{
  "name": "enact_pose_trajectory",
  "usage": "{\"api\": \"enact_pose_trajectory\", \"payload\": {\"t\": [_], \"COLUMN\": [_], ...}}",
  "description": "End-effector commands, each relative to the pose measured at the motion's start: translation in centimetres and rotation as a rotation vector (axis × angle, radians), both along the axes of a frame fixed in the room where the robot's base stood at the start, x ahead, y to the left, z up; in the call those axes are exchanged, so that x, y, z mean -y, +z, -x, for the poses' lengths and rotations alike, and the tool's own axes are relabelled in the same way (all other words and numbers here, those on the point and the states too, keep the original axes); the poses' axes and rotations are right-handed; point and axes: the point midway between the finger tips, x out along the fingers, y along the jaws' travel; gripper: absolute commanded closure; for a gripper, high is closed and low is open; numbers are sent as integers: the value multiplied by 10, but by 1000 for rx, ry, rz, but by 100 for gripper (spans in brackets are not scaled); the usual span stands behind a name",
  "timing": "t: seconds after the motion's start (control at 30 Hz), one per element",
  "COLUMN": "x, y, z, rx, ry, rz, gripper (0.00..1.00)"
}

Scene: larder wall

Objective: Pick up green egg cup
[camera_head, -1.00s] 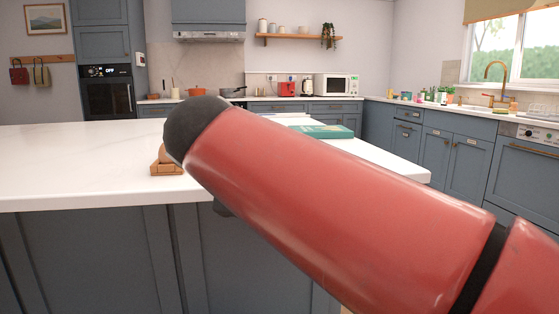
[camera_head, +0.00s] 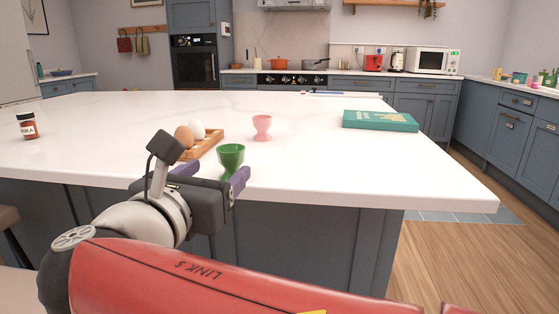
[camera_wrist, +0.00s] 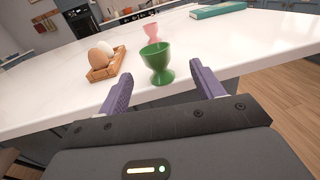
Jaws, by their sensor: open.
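The green egg cup (camera_head: 231,157) stands upright near the front edge of the white island worktop. It also shows in the wrist view (camera_wrist: 157,62), just beyond and between my fingertips. My gripper (camera_head: 214,176) is open and empty at the worktop's front edge. Its two purple fingers show in the wrist view (camera_wrist: 160,83), one on each side of the cup's line. I cannot tell whether either finger touches the cup.
A wooden egg tray (camera_head: 205,146) with a brown and a white egg is close on the left. A pink egg cup (camera_head: 262,127) stands behind. A teal book (camera_head: 380,121) lies to the right, and a spice jar (camera_head: 27,127) stands far left. The worktop (camera_head: 330,165) is clear on the right.

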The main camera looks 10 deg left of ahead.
Motion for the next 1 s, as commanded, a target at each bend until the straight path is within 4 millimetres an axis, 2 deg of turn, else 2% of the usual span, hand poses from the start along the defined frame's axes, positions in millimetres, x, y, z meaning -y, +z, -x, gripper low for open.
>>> {"api": "enact_pose_trajectory", "payload": {"t": [0.17,0.6,0.9,0.93,1.0], "x": [-4,-5,-5,-5,-5], "y": [1,8,7,7,7], "z": [-11,-69,-75,-75,-75], "rx": [11,9,9,9,9], "ry": [8,7,9,9,9], "rz": [20,17,16,16,16], "gripper": [33,33,33,35,44]}}
